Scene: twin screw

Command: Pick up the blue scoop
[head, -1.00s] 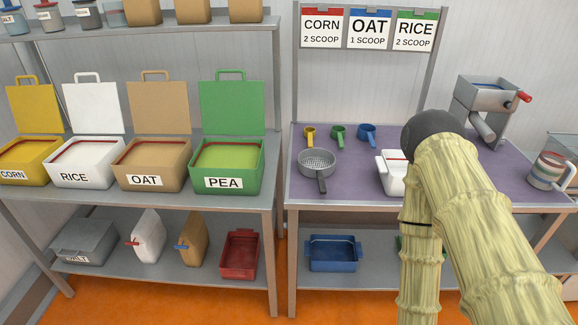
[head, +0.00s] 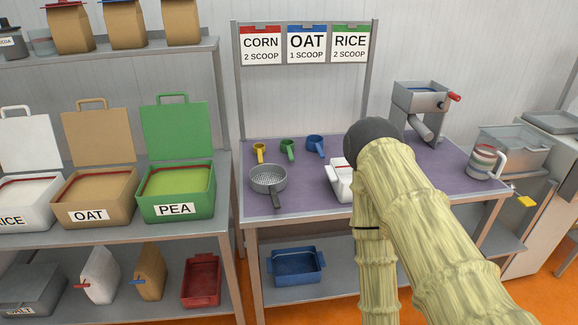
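The blue scoop (head: 315,145) lies on the purple top of the work table (head: 300,196), at the right end of a row of scoops. A green scoop (head: 288,149) and a yellow scoop (head: 260,151) lie to its left. In the head view my arm, in a pale sleeve, rises at the right of the picture in front of the table. Its dark rounded joint is to the right of the blue scoop in the picture. My gripper is not in view.
A white container (head: 341,187) is partly hidden by my arm. A hand mill (head: 420,100) and a striped jug (head: 484,162) stand at the right. Bins, including PEA (head: 177,205), stand on the left shelf.

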